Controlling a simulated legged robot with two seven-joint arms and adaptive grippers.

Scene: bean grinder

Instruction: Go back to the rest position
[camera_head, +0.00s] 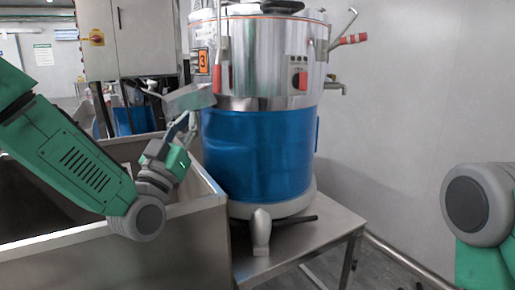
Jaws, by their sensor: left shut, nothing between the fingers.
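My left gripper (184,126) is at the end of the green and grey arm from the left. It is shut and empty, raised above the rim of a steel bin. Its fingertips are just below a grey metal spout (190,98) on the left side of the grinder. I cannot tell whether they touch it. The bean grinder (258,150) is a large drum, steel above and blue below, standing upright. Only a green and grey part of my right arm shows at the right edge; my right gripper is out of view.
The grinder stands on a steel table (308,236). The open steel bin (178,250) is at the left, under my left arm. A red-handled lever (350,40) and a tap (336,87) stick out at the grinder's right. Free room lies between the table and my right arm.

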